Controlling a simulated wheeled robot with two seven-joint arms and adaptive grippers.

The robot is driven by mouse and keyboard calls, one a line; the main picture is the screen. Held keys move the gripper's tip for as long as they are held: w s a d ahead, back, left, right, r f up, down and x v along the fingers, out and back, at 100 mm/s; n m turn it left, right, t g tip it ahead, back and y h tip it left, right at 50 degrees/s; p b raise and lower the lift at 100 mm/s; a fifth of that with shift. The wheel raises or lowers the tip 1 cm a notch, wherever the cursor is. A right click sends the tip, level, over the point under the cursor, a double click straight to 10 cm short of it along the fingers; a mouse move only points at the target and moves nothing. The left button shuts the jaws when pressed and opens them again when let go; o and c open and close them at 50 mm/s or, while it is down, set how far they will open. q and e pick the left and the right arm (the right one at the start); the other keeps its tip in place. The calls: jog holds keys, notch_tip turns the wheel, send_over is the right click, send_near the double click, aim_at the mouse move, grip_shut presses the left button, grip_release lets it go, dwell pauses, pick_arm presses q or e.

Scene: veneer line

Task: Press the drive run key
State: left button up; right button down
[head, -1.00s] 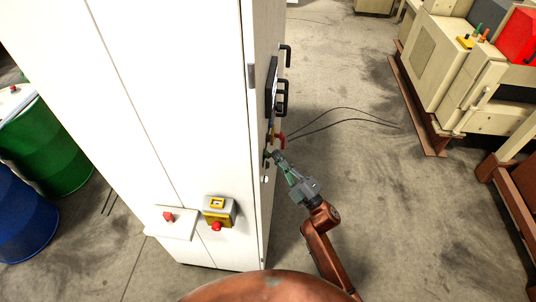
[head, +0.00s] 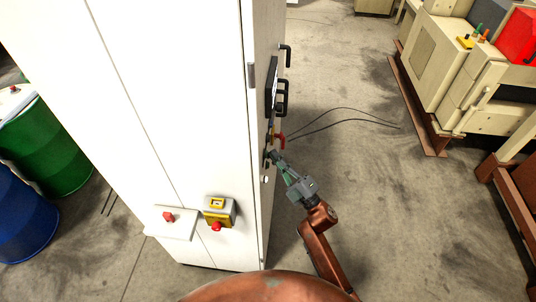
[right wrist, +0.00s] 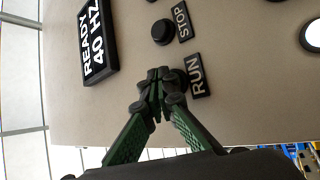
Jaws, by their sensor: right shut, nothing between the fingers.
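The run key's black label RUN (right wrist: 196,76) is on the beige panel in the right wrist view. The key itself is mostly hidden behind my fingertips, just left of the label. My right gripper (right wrist: 160,84) is shut and empty, its tips over the key's place. I cannot tell whether they touch it. A round black stop key (right wrist: 163,32) sits above, beside its STOP label (right wrist: 181,21). In the head view my right gripper (head: 275,160) reaches the right side face of the white cabinet (head: 180,100). My left gripper is not in view.
A display reading READY 40 HZ (right wrist: 97,40) is left of the keys. Black handles (head: 282,97) and a red lever (head: 280,140) stick out of the cabinet's side. A yellow-grey box with a red button (head: 217,212) is on its front.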

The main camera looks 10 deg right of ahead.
jog(key=shift+a, duration=0.15)
dwell(0.5)
jog(key=shift+s+d, duration=0.2)
jog(key=shift+d, duration=0.6)
jog(key=shift+s+d, duration=0.25)
jog(key=shift+d, duration=0.55)
jog(key=shift+s+d, duration=0.2)
jog(key=shift+d, duration=0.65)
jog(key=shift+s+d, duration=0.25)
jog(key=shift+d, duration=0.55)
jog(key=shift+f, duration=0.1)
